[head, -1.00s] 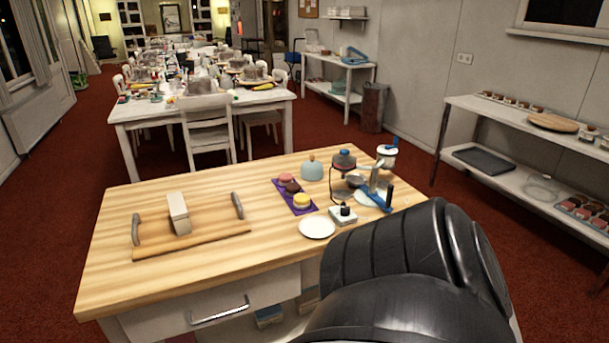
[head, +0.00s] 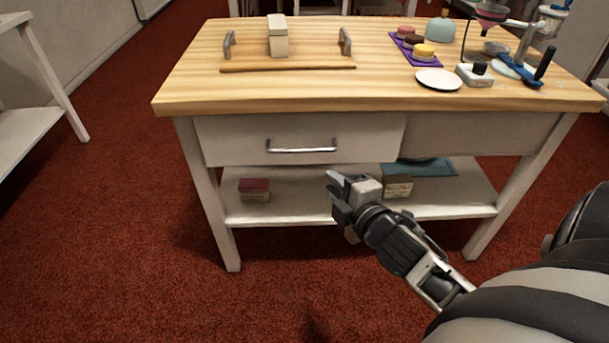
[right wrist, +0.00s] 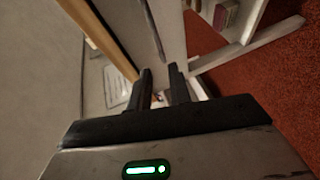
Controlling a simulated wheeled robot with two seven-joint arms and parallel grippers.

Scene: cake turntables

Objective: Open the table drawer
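The wooden-topped table (head: 300,90) stands ahead of me. Its white drawer (head: 230,138) is under the top on the left side, and the drawer looks shut. A metal bar handle (head: 301,149) runs across the middle of its front. My right gripper (head: 335,190) is below and a little right of the handle, apart from it in the picture. In the right wrist view its two fingers (right wrist: 160,75) are apart with nothing seen between them. The drawer's inside is hidden. My left gripper is out of view.
A lower shelf (head: 300,205) holds a red-topped box (head: 254,189), another small box (head: 398,186) and a blue-green flat item (head: 440,167). On top are a board with handles (head: 290,68), a plate (head: 438,79) and a purple tray (head: 427,60). Red floor lies clear in front.

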